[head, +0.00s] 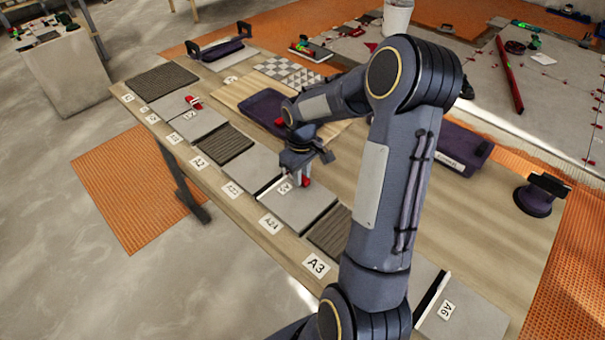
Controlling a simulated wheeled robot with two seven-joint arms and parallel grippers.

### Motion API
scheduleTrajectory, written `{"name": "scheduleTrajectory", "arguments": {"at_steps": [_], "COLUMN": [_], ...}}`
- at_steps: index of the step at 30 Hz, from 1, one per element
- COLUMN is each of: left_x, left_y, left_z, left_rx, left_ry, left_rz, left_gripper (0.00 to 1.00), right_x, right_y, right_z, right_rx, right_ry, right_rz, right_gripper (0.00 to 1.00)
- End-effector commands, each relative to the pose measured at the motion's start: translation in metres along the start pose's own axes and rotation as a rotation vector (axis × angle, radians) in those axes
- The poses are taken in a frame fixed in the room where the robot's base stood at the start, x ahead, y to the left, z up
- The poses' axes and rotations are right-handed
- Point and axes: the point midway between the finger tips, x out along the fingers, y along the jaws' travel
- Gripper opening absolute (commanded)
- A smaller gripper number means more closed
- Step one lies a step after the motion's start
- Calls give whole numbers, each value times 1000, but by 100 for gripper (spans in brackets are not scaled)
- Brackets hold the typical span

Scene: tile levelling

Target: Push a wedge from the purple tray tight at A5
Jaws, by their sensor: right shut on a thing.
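My right gripper (304,176) is low over the tile row, shut on a small red wedge (306,183). The wedge is beside a small label (284,187), too small to read surely as A5, near a white strip (268,186) at the joint between two grey tiles. Whether the wedge touches the strip cannot be told. A dark purple tray (262,104) lies behind the gripper, partly hidden by my arm. Another purple tray (462,146) with a label is to the right. My left gripper is not in view.
Grey and dark ribbed tiles run along the table's front edge, with labels such as A3 (316,264) and A6 (446,309). Another red wedge (194,102) sits at a joint farther left. My right arm hides part of the row. A dark handled tool (540,194) stands at right.

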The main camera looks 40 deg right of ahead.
Motion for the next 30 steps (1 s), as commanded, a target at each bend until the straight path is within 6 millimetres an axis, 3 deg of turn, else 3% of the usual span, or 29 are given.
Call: {"name": "scheduleTrajectory", "arguments": {"at_steps": [30], "left_x": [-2], "left_y": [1], "left_z": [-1], "left_rx": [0], "left_ry": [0], "left_rz": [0], "left_gripper": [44], "right_x": [0], "right_y": [0], "right_z": [-15], "right_rx": [0], "right_ry": [3], "right_rz": [1], "right_gripper": [0]}}
